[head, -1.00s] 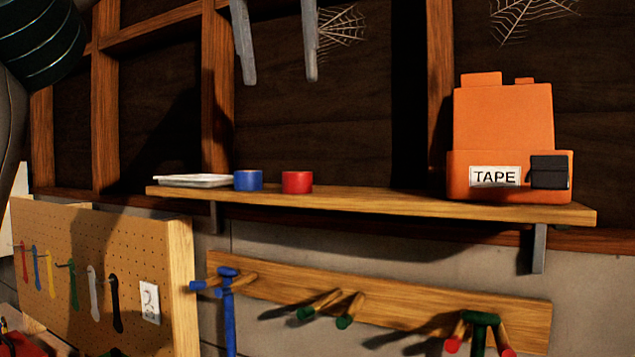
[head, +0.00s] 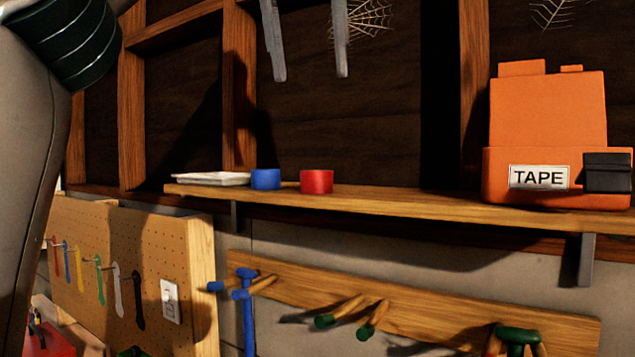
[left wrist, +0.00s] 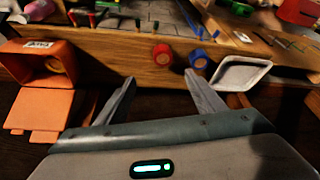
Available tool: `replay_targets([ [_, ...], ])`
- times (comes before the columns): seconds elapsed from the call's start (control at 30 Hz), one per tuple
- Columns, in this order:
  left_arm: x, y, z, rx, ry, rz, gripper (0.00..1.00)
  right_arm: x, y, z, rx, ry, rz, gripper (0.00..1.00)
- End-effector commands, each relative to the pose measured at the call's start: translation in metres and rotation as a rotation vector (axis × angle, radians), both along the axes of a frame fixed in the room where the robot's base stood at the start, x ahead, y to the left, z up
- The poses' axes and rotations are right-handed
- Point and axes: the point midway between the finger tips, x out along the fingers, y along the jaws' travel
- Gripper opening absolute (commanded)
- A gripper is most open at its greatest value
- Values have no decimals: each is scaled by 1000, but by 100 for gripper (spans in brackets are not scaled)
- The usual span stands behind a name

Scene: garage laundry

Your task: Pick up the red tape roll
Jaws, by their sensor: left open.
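The red tape roll (head: 316,181) sits on the wooden shelf (head: 420,204), just right of the blue tape roll (head: 266,179). In the left wrist view the red roll (left wrist: 162,55) lies beyond and between my fingertips, with the blue roll (left wrist: 198,58) near the right finger's tip. My left gripper (head: 311,76) is open and empty, its two grey fingers hanging above the shelf over the rolls; it also shows in the left wrist view (left wrist: 160,80). My right gripper is not in view.
A white tray (head: 210,178) lies left of the blue roll. An orange TAPE dispenser box (head: 548,120) stands at the shelf's right. Below are a pegboard with tools (head: 130,250) and a peg rail (head: 420,315). The shelf between red roll and box is clear.

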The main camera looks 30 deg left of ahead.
Motion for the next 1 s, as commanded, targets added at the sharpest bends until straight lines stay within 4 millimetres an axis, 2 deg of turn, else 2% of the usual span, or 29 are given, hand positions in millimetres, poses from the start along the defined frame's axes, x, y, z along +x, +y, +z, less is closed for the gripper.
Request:
replay_targets([
  [0.27,7,3,-20,-2,-2,-3,63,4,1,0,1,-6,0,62],
  [0.47,16,6,-42,0,-2,-3,63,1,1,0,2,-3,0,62],
  [0.8,35,12,-92,-1,-2,-2,63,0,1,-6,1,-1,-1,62],
  [1.0,41,13,-105,0,-4,0,63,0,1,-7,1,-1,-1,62],
])
